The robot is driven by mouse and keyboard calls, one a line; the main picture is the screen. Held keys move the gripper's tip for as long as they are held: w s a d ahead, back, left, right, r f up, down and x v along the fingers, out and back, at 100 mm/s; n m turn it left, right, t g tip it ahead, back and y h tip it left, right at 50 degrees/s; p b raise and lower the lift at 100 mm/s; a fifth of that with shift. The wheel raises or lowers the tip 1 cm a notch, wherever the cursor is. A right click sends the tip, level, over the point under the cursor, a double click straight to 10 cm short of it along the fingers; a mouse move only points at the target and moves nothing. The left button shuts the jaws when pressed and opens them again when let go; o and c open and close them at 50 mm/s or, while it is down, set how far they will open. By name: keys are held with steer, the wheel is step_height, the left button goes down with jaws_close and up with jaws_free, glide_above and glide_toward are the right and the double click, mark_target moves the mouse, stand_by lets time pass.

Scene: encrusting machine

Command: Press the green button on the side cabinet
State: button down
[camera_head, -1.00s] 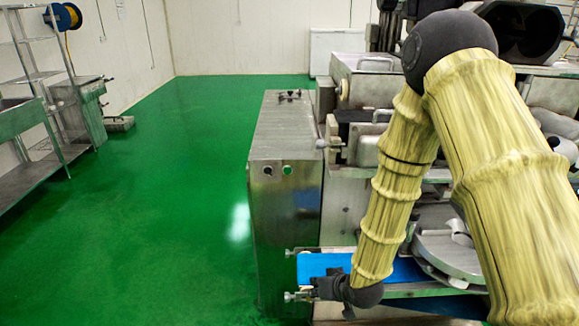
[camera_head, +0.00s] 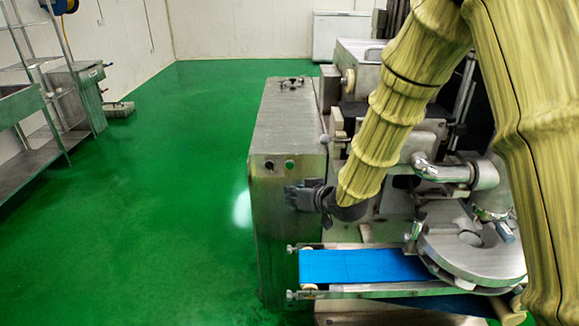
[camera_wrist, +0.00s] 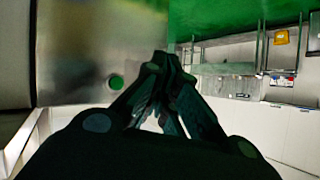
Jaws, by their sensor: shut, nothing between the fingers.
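The side cabinet (camera_head: 285,250) is a tall brushed-metal box left of the machine. The small round green button (camera_head: 290,164) is on the upper part of its front, right of a dark knob (camera_head: 269,166). In the wrist view the green button (camera_wrist: 116,82) shows on the metal panel, left of the fingers. My gripper (camera_head: 292,196) is dark, shut and empty. In the head view it appears just below the button, in front of the cabinet's right side. In the wrist view the fingertips (camera_wrist: 165,62) meet to the right of the button. I cannot tell how far they are from the panel.
A blue conveyor belt (camera_head: 365,266) runs below my gripper, beside a round metal turntable (camera_head: 472,245). A lever with a grey ball (camera_head: 324,139) stands at the cabinet's right edge. The green floor (camera_head: 170,200) to the left is open, with metal shelving (camera_head: 30,120) beyond.

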mark_target(290, 166)
steer(key=shift+w+p, duration=0.55)
steer(key=shift+w, duration=3.85)
steer(key=shift+w, duration=0.15)
steer(key=shift+w, duration=0.3)
